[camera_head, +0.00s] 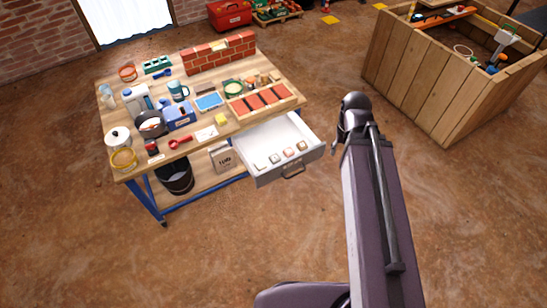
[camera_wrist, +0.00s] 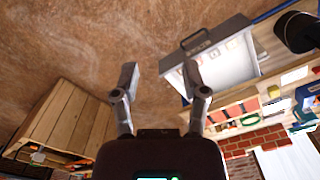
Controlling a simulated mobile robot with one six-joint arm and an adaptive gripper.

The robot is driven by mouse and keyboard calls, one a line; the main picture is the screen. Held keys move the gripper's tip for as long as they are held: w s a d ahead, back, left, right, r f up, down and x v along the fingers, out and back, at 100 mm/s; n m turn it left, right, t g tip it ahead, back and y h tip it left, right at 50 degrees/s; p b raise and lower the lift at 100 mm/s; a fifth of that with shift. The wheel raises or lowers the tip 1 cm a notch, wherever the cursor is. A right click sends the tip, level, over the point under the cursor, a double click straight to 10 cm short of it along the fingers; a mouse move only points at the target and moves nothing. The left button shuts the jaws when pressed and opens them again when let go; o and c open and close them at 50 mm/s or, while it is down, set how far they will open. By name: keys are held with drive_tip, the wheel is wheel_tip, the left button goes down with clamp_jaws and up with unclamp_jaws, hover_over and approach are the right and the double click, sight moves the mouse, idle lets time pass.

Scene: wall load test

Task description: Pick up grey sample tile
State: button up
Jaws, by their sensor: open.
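Several small tiles lie in a row near the front of the open drawer (camera_head: 284,178). One of them looks grey, the grey sample tile (camera_head: 275,158), between a pale tile (camera_head: 260,166) and a reddish one (camera_head: 288,153). They are too small to be sure of the colours. In the wrist view the drawer (camera_wrist: 228,72) shows behind and beside the right finger, with blurred tiles inside. My gripper (camera_wrist: 159,78) is open and empty, its two fingers well apart. In the head view my arm hides most of it, to the right of the drawer.
The workbench (camera_head: 120,171) is crowded with a mug, brick blocks, trays and pots. A paper bag (camera_head: 223,158) and a black bucket (camera_head: 176,178) are on its lower shelf. A wooden crate (camera_head: 420,75) stands at the right. The floor between is clear.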

drive_tip(key=o, duration=0.6)
drive_tip(key=shift+w+f, duration=0.1)
drive_tip(key=shift+f, duration=0.05)
drive_tip(key=n+b, duration=0.7)
drive_tip(key=b, duration=2.1)
hover_over(275, 157)
wheel_tip(275, 157, down, 27)
drive_tip(key=shift+s+f, duration=0.15)
drive_tip(key=shift+s, duration=0.05)
drive_tip(key=shift+f, duration=0.15)
wheel_tip(275, 157, down, 8)
drive_tip(key=b, duration=0.8)
drive_tip(key=shift+f, duration=0.15)
drive_tip(key=shift+f+b, duration=2.6)
drive_tip(key=shift+b, duration=0.1)
